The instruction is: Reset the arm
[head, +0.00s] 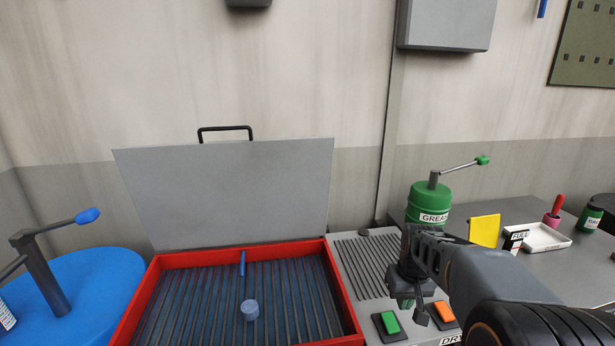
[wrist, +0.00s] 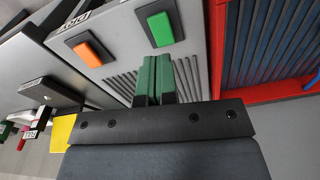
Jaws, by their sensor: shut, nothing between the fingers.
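My gripper (head: 411,302) is at the right of the head view, pointing down over the grey control panel (head: 357,262) of the red-rimmed basin. In the wrist view its two green fingers (wrist: 154,80) are together with nothing between them. A green button (head: 389,322) and an orange button (head: 443,312) are on the panel close to the gripper. My gripper is apart from anything I can make out; its exact height above the panel is hard to judge.
The red basin (head: 170,261) has its grey lid (head: 225,195) raised; a small blue-grey cylinder (head: 250,311) and a blue rod (head: 242,263) lie on its slats. A green grease drum (head: 427,203), yellow block (head: 484,230) and white tray (head: 541,238) stand right. A blue drum (head: 95,285) stands left.

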